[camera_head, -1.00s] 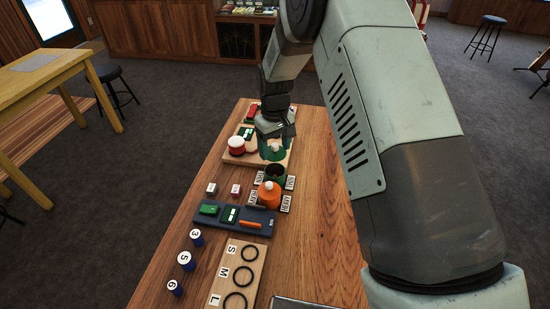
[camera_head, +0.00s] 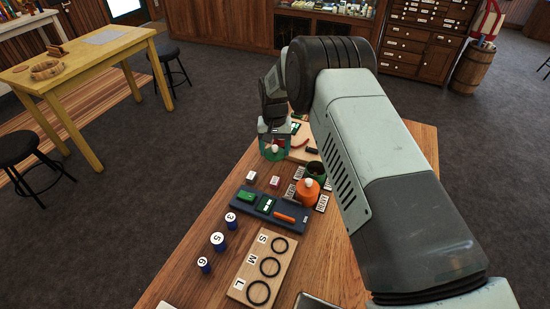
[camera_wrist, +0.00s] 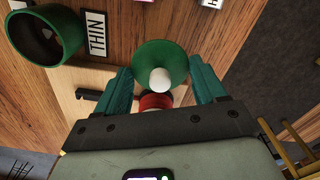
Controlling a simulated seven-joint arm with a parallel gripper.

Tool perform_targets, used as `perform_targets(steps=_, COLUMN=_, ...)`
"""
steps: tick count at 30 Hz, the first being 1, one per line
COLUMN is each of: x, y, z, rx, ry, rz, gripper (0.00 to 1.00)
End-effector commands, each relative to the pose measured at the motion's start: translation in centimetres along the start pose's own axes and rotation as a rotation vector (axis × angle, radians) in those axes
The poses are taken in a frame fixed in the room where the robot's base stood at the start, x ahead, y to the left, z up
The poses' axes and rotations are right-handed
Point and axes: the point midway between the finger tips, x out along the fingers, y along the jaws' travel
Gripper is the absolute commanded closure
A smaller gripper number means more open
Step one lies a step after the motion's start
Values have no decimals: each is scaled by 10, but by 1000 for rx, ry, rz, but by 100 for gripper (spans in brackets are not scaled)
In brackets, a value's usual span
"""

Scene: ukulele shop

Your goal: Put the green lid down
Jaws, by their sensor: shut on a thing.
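My gripper (camera_head: 273,128) is shut on the green lid (camera_head: 272,153), which has a white knob. In the wrist view the lid (camera_wrist: 160,57) sits between the teal fingertips (camera_wrist: 160,72), knob toward me. It hangs over the left edge area of the table, by the left end of a wooden board; I cannot tell its height. The open green pot (camera_head: 316,173) stands right of the lid, and shows at the upper left in the wrist view (camera_wrist: 45,35). A red thing (camera_wrist: 155,101) shows partly below the knob, mostly hidden.
An orange pot (camera_head: 308,192) stands in front of the green pot, among label blocks. Two small cubes (camera_head: 263,178) and a dark blue tray (camera_head: 268,208) lie nearer. The pale wooden board (camera_head: 299,155) is partly hidden by my arm. Bare wood (camera_head: 228,188) shows along the left edge.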

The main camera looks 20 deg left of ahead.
Motion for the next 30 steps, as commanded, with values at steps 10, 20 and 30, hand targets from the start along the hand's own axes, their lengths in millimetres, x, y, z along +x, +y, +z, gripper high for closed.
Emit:
perform_targets(steps=10, x=38, y=0, z=0, rx=-1, ry=0, rz=0, gripper=58)
perform_targets(steps=20, x=44, y=0, z=0, rx=-2, ry=2, rz=0, gripper=58)
perform_targets(steps=30, x=46, y=0, z=0, rx=-2, ry=2, rz=0, gripper=4)
